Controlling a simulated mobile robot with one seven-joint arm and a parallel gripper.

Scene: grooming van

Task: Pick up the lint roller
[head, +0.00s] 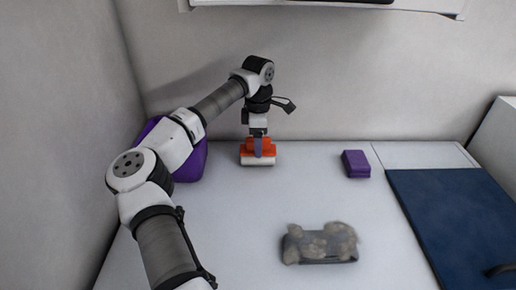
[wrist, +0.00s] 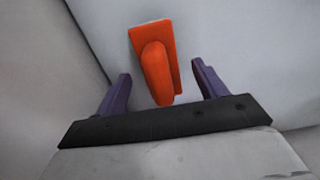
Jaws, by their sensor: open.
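An orange tool with a pale base (head: 257,160) stands on the white counter near the back wall. It looks like the lint roller, though its shape does not make this certain. My gripper (head: 258,147) points down at it from above. In the wrist view the orange handle (wrist: 156,72) rises from a flat orange plate and lies between the two purple fingers of my gripper (wrist: 161,68). The fingers are apart, with a visible gap on both sides of the handle. The far side of the tool is hidden.
A purple block (head: 356,164) lies to the right. A grey, lumpy, fur-like item on a dark base (head: 320,244) lies at the front. A large purple object (head: 190,164) stands behind my arm at left. A dark blue mat (head: 445,220) covers the right.

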